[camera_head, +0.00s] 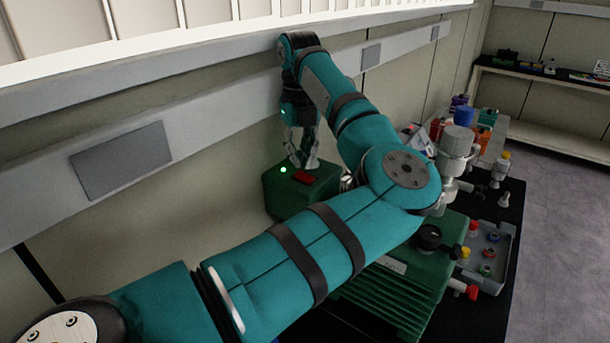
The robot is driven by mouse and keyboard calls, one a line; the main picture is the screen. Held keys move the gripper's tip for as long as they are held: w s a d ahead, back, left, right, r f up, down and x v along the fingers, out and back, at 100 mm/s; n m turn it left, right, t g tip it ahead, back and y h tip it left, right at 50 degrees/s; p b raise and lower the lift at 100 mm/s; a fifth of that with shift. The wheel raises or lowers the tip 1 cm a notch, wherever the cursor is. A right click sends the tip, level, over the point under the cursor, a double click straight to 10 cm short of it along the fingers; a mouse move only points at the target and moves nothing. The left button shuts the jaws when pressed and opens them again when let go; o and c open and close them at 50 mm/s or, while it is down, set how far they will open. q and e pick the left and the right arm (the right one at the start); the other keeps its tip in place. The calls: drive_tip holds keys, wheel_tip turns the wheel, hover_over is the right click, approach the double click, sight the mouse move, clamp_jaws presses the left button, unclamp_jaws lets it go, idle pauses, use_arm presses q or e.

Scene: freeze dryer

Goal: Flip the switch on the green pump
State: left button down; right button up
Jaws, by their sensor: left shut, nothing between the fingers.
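The green pump stands against the wall. Its box-shaped end (285,202) shows beyond my arm, and a green ribbed body (385,303) shows on the near side; my arm hides what lies between them. On top of the box end are a red switch (304,177) and a lit green light (283,169). My left gripper (302,163) points down, shut and empty, right at the switch on the pump's top. I cannot tell whether its fingertips touch the switch. My right gripper is not in view.
A grey tray (507,240) with small coloured-capped parts lies right of the pump on the black bench top (512,205). Several bottles, one with a blue cap (464,116), stand behind it. The wall with a grey rail (215,108) runs close behind the gripper.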

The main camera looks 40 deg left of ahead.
sight(300, 173)
use_arm(q)
drive_tip(key=shift+f, duration=0.35)
drive_tip(key=shift+f+b, duration=0.9)
drive_tip(key=shift+b, duration=0.1)
idle(0.3)
drive_tip(key=shift+r, duration=0.15)
drive_tip(key=shift+r+p, duration=0.55)
drive_tip(key=shift+r, duration=0.1)
drive_tip(key=shift+r+p, duration=0.75)
drive_tip(key=shift+r, duration=0.7)
drive_tip(key=shift+r+p, duration=0.75)
drive_tip(key=shift+r, duration=0.55)
